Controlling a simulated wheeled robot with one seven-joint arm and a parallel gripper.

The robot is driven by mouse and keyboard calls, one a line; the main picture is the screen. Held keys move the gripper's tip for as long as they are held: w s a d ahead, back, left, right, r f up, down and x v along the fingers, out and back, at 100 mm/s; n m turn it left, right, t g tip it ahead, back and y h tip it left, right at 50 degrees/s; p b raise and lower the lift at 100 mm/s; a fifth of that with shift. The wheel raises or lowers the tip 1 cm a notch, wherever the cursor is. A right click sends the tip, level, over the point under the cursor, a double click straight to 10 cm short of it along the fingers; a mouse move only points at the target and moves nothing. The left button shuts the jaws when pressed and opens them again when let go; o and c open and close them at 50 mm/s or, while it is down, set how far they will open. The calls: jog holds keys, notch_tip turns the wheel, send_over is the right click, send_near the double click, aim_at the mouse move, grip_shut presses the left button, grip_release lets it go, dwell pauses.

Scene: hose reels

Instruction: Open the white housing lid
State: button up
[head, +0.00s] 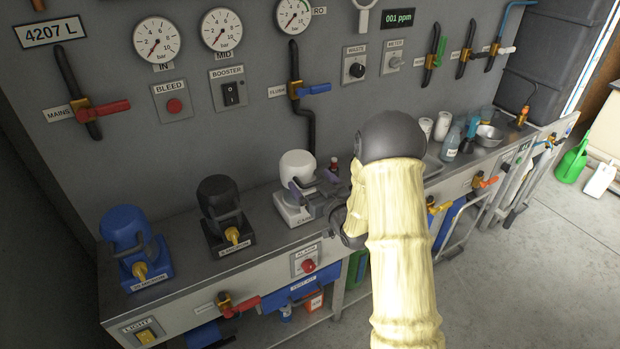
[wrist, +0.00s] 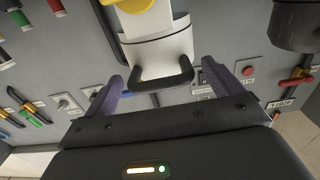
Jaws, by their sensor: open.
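The white housing (head: 297,166) stands on its white base on the counter, right of a black and a blue housing. Its domed lid looks closed. My gripper (head: 308,196) is at its front right, partly hiding it. In the wrist view, the white housing (wrist: 160,50) fills the upper middle, with a dark U-shaped handle (wrist: 160,82) on it. My gripper (wrist: 170,78) is open there, one finger on each side of the handle, with visible gaps. A yellow part (wrist: 142,12) shows at the top edge.
The black housing (head: 219,198) and blue housing (head: 124,228) stand to the left. A red alarm button (head: 308,265) is on the counter front below. Cups, bottles and a metal bowl (head: 489,134) are to the right. A black pipe (head: 308,125) runs down the wall behind.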

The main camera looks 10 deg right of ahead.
jog(key=shift+x, duration=0.85)
jog(key=c, duration=1.3)
jog(key=shift+c, duration=0.3)
jog(key=shift+r+p, duration=0.15)
jog(key=shift+p, duration=0.15)
